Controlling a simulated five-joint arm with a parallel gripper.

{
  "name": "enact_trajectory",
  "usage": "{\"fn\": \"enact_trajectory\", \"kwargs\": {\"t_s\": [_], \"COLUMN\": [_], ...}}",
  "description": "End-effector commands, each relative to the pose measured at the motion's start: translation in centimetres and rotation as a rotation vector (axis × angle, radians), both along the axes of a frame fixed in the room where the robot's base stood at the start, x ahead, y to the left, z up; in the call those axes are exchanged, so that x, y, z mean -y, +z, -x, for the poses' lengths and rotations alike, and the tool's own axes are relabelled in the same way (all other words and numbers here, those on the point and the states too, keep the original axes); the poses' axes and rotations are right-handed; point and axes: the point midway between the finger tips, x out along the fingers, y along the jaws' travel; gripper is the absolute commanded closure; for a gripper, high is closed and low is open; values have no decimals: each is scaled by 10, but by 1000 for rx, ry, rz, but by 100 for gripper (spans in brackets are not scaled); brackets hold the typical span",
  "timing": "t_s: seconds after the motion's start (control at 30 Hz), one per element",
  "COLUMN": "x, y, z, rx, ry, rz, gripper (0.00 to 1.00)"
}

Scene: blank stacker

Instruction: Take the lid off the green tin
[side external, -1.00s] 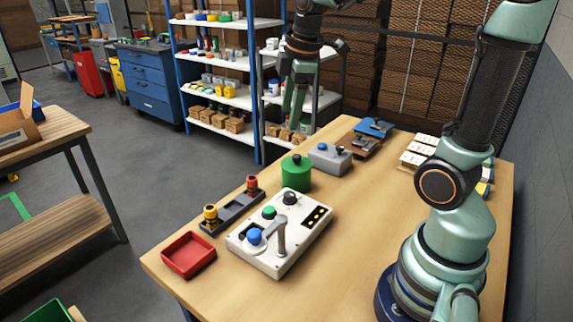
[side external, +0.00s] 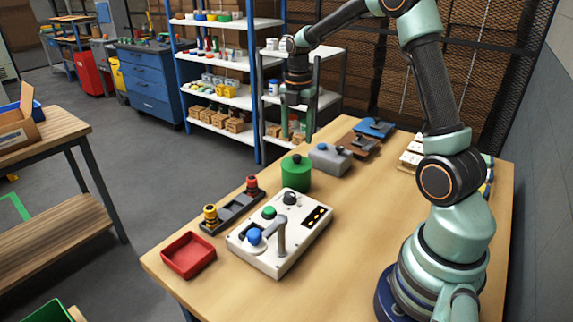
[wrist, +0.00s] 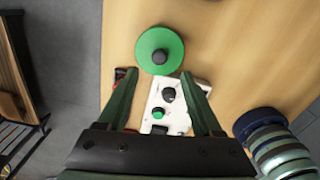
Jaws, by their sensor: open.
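The green tin (side external: 296,176) stands upright on the wooden table, behind the white control panel. Its green lid (side external: 296,160) sits on top with a dark knob at the centre. In the wrist view the round lid (wrist: 148,45) and its knob (wrist: 159,56) show from above, beyond my fingertips. My gripper (side external: 297,120) hangs pointing down above the tin, apart from it. In the wrist view my gripper (wrist: 166,82) has its two fingers spread wide with nothing between them.
The white panel (side external: 260,258) with knobs and a lever lies in front of the tin. A grey box (side external: 330,160) stands close to its right. A dark rack with yellow and red knobs (side external: 232,208) and a red tray (side external: 188,255) lie to the left.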

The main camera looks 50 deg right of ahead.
Motion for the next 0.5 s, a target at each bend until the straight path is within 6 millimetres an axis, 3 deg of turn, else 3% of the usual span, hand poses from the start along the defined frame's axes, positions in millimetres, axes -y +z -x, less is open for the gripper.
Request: {"fn": "enact_trajectory", "kwargs": {"t_s": [0.27, 0.5], "x": [0, 2], "y": [-22, -55], "z": [0, -1], "rx": [-2, -2], "ry": [-1, -1], "rz": [-1, -1], "gripper": [33, 33]}}
